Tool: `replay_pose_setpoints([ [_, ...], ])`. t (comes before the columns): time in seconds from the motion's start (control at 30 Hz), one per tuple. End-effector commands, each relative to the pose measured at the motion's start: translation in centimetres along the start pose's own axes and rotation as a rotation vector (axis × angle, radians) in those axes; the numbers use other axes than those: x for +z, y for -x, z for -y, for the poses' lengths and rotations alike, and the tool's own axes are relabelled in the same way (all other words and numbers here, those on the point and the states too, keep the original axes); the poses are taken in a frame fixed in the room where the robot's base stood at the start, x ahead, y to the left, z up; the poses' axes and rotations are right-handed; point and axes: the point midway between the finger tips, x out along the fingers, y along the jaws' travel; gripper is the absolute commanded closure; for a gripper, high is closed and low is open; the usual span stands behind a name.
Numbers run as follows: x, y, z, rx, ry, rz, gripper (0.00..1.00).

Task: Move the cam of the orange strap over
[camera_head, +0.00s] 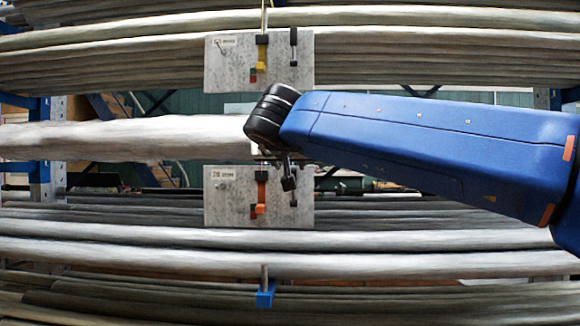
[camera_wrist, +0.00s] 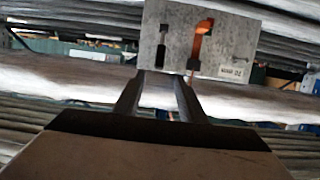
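The orange strap (camera_head: 260,194) hangs down the front of the lower grey plate (camera_head: 231,211), with a dark piece at its top and an orange piece at its lower end. In the wrist view the plate appears inverted, and the orange strap (camera_wrist: 198,45) bends over at the picture's top. Which part is the cam is too small to tell. My gripper (camera_head: 288,180) is in front of the plate's upper right area. In the wrist view my gripper (camera_wrist: 160,80) has its two fingers apart with nothing between them. The strap lies just right of the fingertips there.
A dark slotted fitting (camera_wrist: 161,45) is beside the strap on the same plate. An upper plate (camera_head: 220,68) carries a yellow strap (camera_head: 261,54) and another dark fitting (camera_head: 294,45). Long pale bundles (camera_head: 120,138) run across the racks. A blue clip (camera_head: 265,294) hangs below.

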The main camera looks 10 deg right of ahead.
Motion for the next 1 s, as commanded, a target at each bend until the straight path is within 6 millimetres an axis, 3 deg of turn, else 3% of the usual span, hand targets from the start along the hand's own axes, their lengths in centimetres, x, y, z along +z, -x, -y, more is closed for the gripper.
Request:
replay_pose_setpoints([
  [0.27, 0.0, 0.1, 0.0, 0.0, 0.0, 0.0, 0.65],
  [0.4, 0.1, 0.0, -0.1, 0.005, -0.021, -0.003, 0.98],
  [0.43, 0.2, -0.1, -0.1, 0.008, -0.036, -0.005, 1.0],
  [1.0, 2.9, -2.2, -2.0, 0.079, -0.705, -0.158, 1.0],
])
